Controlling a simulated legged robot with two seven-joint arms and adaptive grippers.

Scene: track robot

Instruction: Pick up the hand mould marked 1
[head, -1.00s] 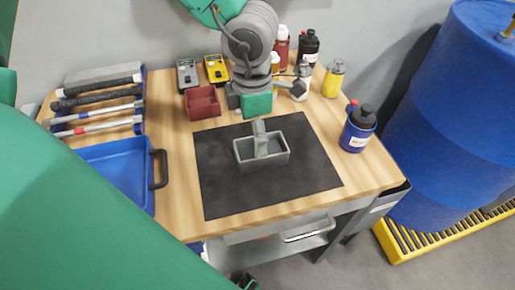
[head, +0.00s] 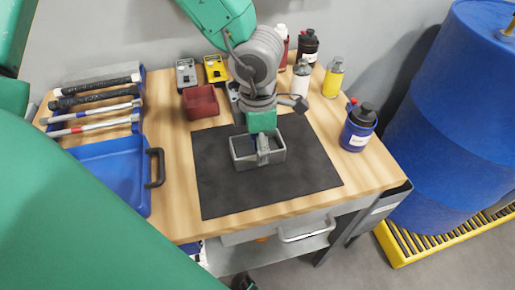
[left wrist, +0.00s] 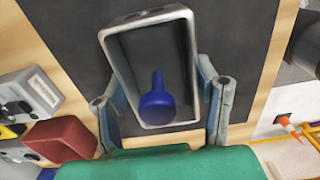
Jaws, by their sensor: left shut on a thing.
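The hand mould (head: 240,160) is a grey open rectangular box on the dark mat (head: 220,195); it also shows in the left wrist view (left wrist: 118,62). I cannot see a number on it. A blue piece with a round head and a stem (left wrist: 158,104) lies inside it. My left gripper (head: 258,148) comes down over the mould from behind. In the left wrist view, its fingers (left wrist: 160,90) stand on both long sides of the mould, shut on its walls. I cannot tell whether the mould is clear of the mat. My right gripper is out of view.
A red bin (head: 201,103) stands behind the mat's left side. Bottles, including a blue one (head: 358,128), stand at the back and right. The mat's front part is clear.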

